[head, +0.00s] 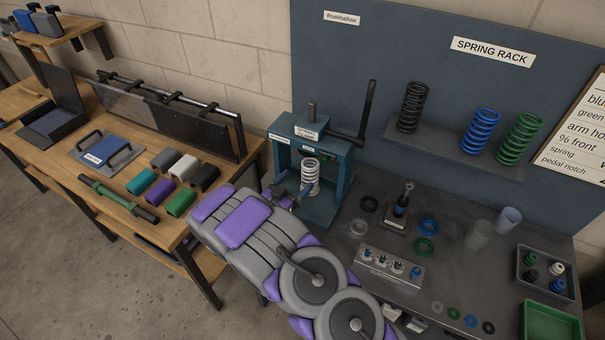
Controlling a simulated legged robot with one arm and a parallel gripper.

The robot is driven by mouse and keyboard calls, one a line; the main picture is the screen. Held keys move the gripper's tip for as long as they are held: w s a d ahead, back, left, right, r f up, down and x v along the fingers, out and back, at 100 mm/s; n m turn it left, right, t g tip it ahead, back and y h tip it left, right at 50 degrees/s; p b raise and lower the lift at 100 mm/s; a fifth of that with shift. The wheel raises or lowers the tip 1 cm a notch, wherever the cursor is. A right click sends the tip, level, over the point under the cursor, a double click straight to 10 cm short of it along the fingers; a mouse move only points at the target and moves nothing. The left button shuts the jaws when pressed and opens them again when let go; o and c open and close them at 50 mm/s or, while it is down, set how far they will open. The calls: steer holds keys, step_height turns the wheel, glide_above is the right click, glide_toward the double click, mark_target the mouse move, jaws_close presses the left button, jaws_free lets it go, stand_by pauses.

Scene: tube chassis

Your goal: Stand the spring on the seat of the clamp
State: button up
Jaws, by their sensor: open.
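The clamp (344,165) is a teal press frame with a dark lever at its right, standing at the left end of the dark bench. A white coil spring (311,168) stands upright inside the frame, under the clamp's top. The seat under it is partly hidden by my gripper. My gripper (297,192) is open at the clamp's front left, its fingers low beside the white spring. I cannot tell whether they touch it. A black spring (412,107), a blue spring (481,131) and a green spring (521,139) stand on the spring rack shelf (447,146).
A strut-like part (403,200) stands on a small base right of the clamp. Rings, a block of small parts (390,268), clear cups (508,221) and trays (552,322) occupy the bench. A wooden table (140,213) with coloured sleeves is at left.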

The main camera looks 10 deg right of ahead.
steer(key=v, duration=0.3)
steer(key=shift+s+a, duration=0.2)
steer(key=shift+f, duration=0.1)
stand_by(0.4)
